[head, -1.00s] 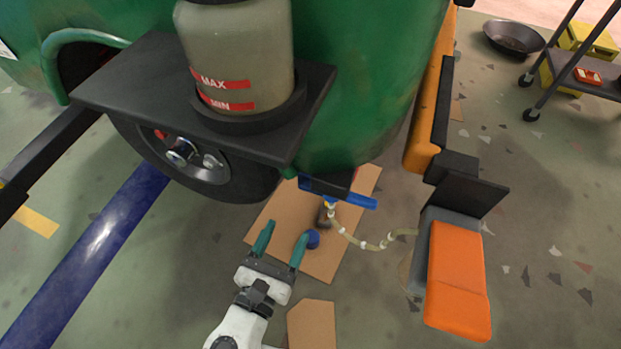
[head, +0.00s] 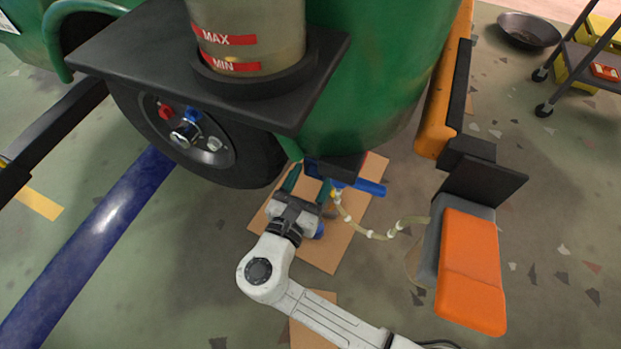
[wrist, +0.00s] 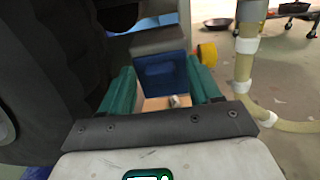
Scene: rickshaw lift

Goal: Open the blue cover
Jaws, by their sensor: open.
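The blue cover (wrist: 165,76) shows in the wrist view as a dark blue square panel under a grey block. It lies between and beyond the two green fingers of my gripper (wrist: 162,90). In the head view, blue parts (head: 371,188) stick out beneath the black block at the bottom of the green body. There my gripper (head: 308,184) is open, with its fingertips just left of and below that block. I cannot tell whether a finger touches the cover. My wrist hides part of the area below.
A pale hose (head: 377,235) runs from beneath the block to the orange and grey pedal-like part (head: 470,270) at right. A black wheel (head: 190,140) is close on the left. Cardboard (head: 320,258) lies on the floor below. Open floor extends to the right.

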